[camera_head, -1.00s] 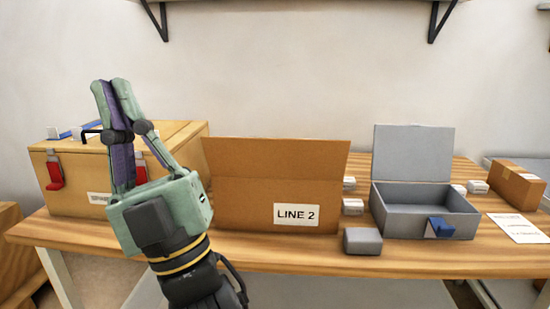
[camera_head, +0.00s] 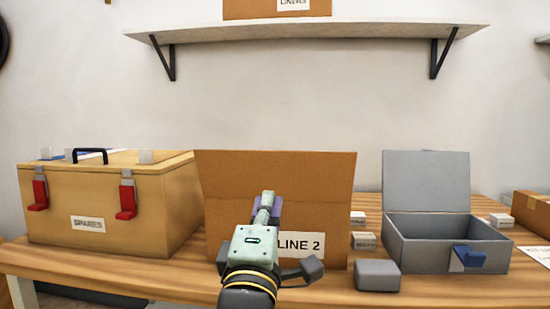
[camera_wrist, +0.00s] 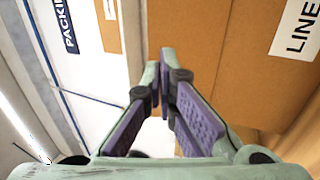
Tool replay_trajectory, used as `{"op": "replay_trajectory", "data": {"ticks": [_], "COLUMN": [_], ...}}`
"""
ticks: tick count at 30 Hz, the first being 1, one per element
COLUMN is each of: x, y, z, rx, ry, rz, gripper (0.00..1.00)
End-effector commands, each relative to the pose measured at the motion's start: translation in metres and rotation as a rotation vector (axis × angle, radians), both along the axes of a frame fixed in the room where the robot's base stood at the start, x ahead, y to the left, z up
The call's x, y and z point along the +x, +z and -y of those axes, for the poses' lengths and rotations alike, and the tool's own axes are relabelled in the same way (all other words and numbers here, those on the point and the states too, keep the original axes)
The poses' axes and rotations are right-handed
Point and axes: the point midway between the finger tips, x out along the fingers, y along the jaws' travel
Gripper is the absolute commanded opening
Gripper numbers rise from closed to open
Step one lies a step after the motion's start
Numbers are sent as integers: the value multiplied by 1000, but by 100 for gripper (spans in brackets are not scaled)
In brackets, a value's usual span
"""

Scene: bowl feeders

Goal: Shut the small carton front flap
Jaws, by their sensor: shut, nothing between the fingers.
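The brown carton (camera_head: 225,235) stands on the wooden table, with a white LINE 2 label on its front wall. Its front flap (camera_head: 225,175) stands up above the crease, wider at its top edge and spread outward. The inside of the carton is hidden behind it. My gripper (camera_head: 268,203) is shut and empty, in front of the carton, its fingers pointing at it and covering part of the front and the label. In the wrist view the fingers (camera_wrist: 163,78) lie before the carton's brown face (camera_wrist: 240,70); whether they touch it I cannot tell.
A wooden box (camera_head: 110,205) with red latches stands left of the carton. An open grey box (camera_head: 440,250) with a blue latch stands at right. A small grey block (camera_head: 377,275) lies near the front edge. A shelf (camera_head: 310,40) is on the wall above.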

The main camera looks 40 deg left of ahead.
Motion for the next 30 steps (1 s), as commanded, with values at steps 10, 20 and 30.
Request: {"op": "replay_trajectory", "data": {"ticks": [10,20,30], "x": [13,44,82], "y": [13,25,41], "z": [-9,-27,-51], "rx": [-2,2,3], "ry": [0,2,2], "rz": [-3,1,2], "gripper": [0,0,0]}}
